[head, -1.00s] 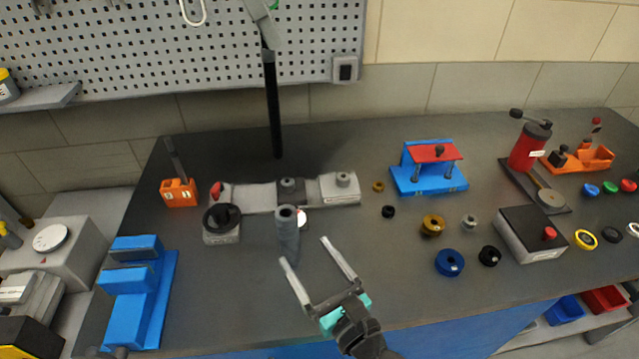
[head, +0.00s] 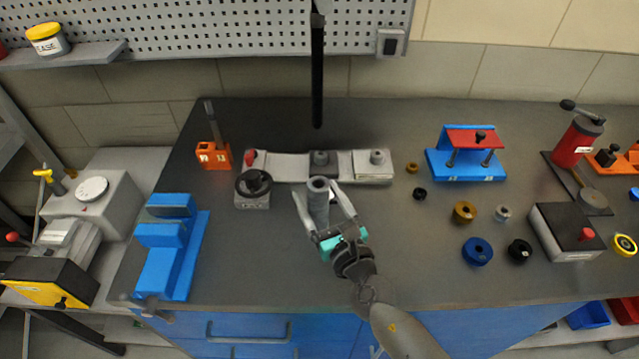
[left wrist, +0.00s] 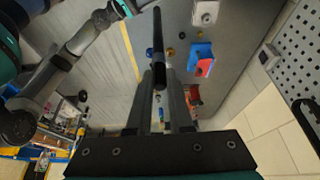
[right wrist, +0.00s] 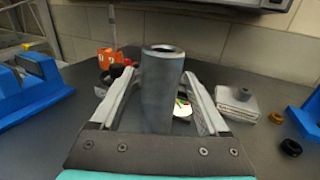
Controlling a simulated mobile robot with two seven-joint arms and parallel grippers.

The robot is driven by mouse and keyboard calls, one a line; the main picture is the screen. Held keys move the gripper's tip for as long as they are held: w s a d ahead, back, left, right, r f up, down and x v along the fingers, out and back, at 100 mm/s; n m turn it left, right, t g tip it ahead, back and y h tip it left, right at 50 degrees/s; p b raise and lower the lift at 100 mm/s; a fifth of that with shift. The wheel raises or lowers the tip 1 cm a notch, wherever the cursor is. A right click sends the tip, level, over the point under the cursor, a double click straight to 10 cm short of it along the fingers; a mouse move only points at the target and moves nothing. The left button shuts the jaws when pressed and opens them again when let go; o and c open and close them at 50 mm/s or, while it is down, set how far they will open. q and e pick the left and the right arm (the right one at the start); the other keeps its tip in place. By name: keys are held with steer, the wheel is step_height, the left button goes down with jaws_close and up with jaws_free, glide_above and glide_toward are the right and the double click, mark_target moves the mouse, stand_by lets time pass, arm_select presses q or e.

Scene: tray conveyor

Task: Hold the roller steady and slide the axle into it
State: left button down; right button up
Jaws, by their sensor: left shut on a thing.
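The roller (head: 318,203) is a grey hollow cylinder standing upright on the bench, its open bore facing up. My right gripper (head: 319,190) is open with one finger on each side of it. In the right wrist view the roller (right wrist: 162,95) stands between the fingers, with gaps showing. The axle (head: 318,75) is a long black rod hanging upright, its lower end well above the bench and, in the head view, beyond the roller. My left gripper (head: 318,8) is shut on its upper part, mostly cut off by the top edge. The axle (left wrist: 158,40) also shows in the left wrist view.
A grey fixture (head: 335,165) lies just behind the roller, with a black-knobbed block (head: 252,188) to its left. A blue vise (head: 172,250) stands left. A blue-and-red press (head: 467,155), loose rings and a grey box (head: 567,232) are right.

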jaws_close()
stand_by(0.4)
steer(key=shift+c, duration=0.2)
jaws_free()
jaws_close()
stand_by(0.5)
stand_by(0.6)
arm_select(q)
step_height(320, 180, down, 8)
steer(key=shift+r+m, duration=0.25)
steer(key=shift+m, duration=0.15)
